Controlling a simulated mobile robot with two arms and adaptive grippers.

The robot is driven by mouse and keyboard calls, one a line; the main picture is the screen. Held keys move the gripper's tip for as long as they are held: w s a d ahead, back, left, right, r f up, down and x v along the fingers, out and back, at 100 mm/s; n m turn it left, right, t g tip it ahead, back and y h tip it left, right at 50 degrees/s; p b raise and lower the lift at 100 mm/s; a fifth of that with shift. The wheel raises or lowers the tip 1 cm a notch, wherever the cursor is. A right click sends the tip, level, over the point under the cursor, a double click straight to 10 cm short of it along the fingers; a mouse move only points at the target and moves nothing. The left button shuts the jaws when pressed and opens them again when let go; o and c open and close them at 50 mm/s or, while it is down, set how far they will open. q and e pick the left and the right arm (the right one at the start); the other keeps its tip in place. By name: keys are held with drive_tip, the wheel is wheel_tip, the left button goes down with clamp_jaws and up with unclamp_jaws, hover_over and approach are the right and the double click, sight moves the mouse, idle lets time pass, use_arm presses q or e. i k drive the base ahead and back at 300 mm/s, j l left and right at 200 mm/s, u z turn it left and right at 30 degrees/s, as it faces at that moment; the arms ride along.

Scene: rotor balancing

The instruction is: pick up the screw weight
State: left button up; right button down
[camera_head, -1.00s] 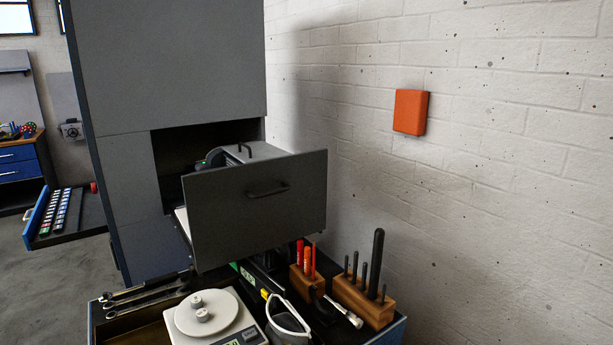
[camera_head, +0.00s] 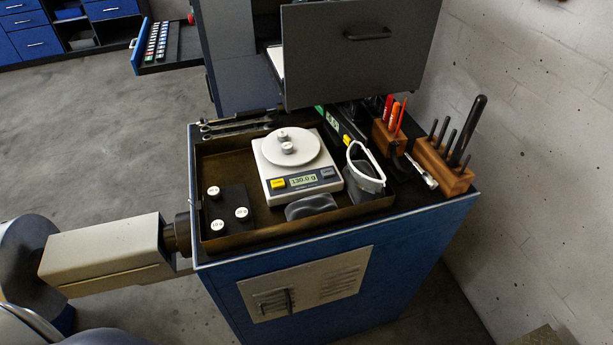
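Two small silver weights (camera_head: 286,142) stand on the round white plate of a digital scale (camera_head: 303,186). The display seems to read 130.0 g. In the tray left of the scale, a black block (camera_head: 234,200) holds three weights with white labelled tops: one at the back (camera_head: 213,191), one at the front left (camera_head: 217,226) and one at the right (camera_head: 242,213). I cannot tell for sure which piece is the screw weight. My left arm reaches in from the left to the cart's side, but no gripper fingers show. My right gripper is out of view.
The brown tray (camera_head: 222,243) sits on the blue cart (camera_head: 385,265).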

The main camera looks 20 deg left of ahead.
sight(217, 226)
drive_tip(key=j+u, duration=0.1)
drive_tip(key=u, duration=1.05)
drive_tip(key=i, duration=0.2)
